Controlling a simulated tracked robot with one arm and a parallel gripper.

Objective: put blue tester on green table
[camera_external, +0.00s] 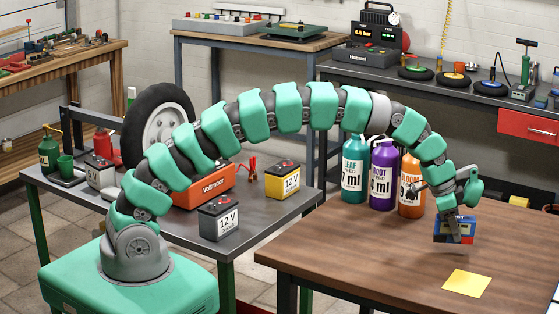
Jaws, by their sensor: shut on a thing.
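My gripper (459,232) is at the right, over the brown wooden-topped table (370,250). The fingers cover part of the tester. I cannot tell whether the tester touches the tabletop or is just above it. The table with green legs and a grey top (262,232) is at the left, with my arm arching across above it.
The green-legged table bears a grey 12 V battery (218,218), a yellow one (283,181), an orange charger (205,187) and a wheel (160,125). Three bottles (383,175) stand at the wooden table's back edge. A yellow note (466,283) lies near its front.

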